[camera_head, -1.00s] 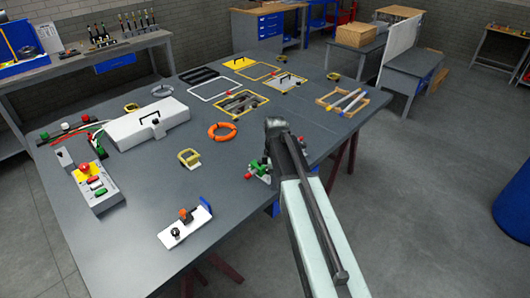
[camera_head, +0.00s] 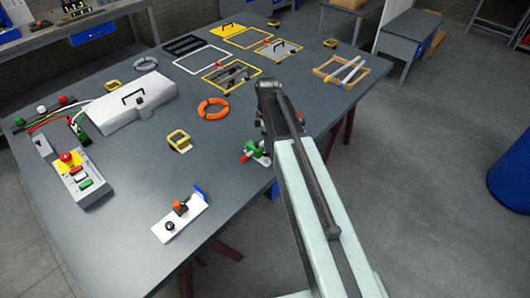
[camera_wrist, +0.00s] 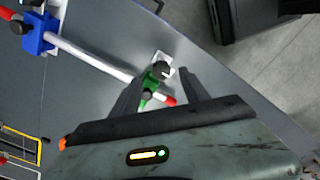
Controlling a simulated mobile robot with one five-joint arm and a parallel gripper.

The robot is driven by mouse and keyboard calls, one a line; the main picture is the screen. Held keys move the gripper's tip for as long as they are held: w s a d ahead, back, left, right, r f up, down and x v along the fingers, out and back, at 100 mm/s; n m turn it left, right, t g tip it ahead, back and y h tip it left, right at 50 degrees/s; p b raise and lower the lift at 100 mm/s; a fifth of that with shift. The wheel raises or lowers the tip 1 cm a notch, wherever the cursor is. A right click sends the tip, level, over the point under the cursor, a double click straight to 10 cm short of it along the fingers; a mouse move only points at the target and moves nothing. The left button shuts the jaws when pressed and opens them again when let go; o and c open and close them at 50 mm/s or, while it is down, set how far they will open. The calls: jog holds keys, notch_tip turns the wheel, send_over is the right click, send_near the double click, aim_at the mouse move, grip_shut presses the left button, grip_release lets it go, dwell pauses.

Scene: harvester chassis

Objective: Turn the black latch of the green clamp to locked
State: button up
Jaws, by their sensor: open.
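The green clamp (camera_wrist: 150,78) is at the table's edge in the wrist view, on a small white plate. Its black latch (camera_wrist: 160,69) is a dark round knob at its top. A white rod (camera_wrist: 95,55) with a red end runs to the clamp; whether the latch is locked I cannot tell. My gripper (camera_wrist: 160,76) is open, its fingers on either side of the clamp in the picture, with no visible contact. In the head view the green clamp (camera_head: 251,147) shows partly beside my arm, which hides the rest.
A blue clamp (camera_wrist: 38,35) holds the rod's other end. On the grey table (camera_head: 125,205) are an orange ring (camera_head: 213,108), a white plate with an orange-topped knob (camera_head: 180,215) and a button box (camera_head: 72,180). Open floor lies right of the table.

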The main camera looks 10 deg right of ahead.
notch_tip(320, 180, down, 4)
jog(key=b, duration=0.3)
jog(key=shift+f, duration=0.25)
jog(key=shift+s+r, duration=0.1)
grip_shut()
